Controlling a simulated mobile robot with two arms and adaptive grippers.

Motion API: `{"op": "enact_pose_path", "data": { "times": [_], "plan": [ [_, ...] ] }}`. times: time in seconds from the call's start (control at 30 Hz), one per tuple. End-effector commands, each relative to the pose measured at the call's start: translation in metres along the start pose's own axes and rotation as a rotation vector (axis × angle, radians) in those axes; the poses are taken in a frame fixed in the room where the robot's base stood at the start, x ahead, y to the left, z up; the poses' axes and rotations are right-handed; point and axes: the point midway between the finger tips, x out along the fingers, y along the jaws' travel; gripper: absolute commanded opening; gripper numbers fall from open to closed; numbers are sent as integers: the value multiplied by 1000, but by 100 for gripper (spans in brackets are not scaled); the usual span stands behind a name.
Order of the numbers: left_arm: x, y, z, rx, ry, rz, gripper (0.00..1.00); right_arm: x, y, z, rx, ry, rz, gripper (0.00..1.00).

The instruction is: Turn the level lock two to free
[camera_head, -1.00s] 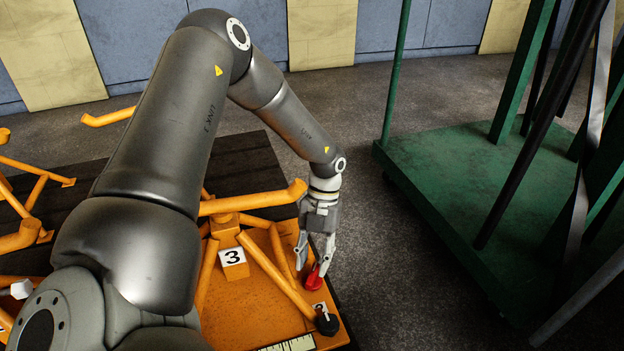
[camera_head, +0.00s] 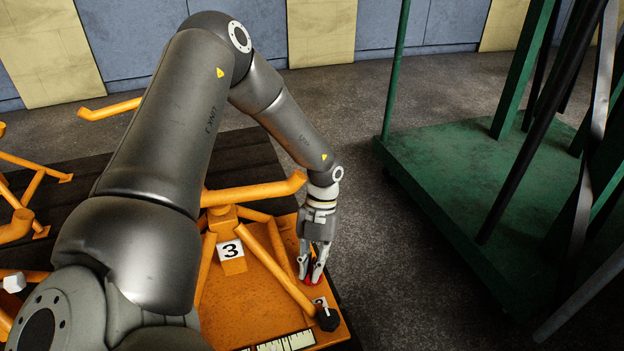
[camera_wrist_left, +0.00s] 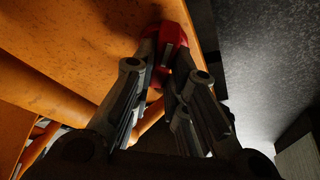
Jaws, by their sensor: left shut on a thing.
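My left gripper (camera_head: 312,277) points down at the right side of the orange jack platform (camera_head: 240,312). Its fingers are closed on a small red lock knob (camera_head: 313,282), mostly hidden between them in the head view. In the left wrist view the red knob (camera_wrist_left: 170,40) sits between the fingertips (camera_wrist_left: 165,62), near the edge of the orange plate. A white label (camera_head: 321,301) lies just in front of the knob; its mark is too small to read. My right gripper is not in view.
A black knob (camera_head: 327,319) stands close in front of the gripper. An orange bar and a label reading 3 (camera_head: 231,250) are to its left. A ruled scale (camera_head: 285,342) lies at the front. A green trolley (camera_head: 450,180) stands to the right across open floor.

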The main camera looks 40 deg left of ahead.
Motion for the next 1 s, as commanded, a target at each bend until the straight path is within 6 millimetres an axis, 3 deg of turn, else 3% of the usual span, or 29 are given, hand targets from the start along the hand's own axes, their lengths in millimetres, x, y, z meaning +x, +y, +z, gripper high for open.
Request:
{"op": "enact_pose_path", "data": {
  "times": [0.37,1.0],
  "plan": [
    [1,1,0,-94,1,-38,0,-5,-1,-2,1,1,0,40],
    [0,1,0,-510,0,-211,0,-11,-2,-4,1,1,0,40]
  ]
}}
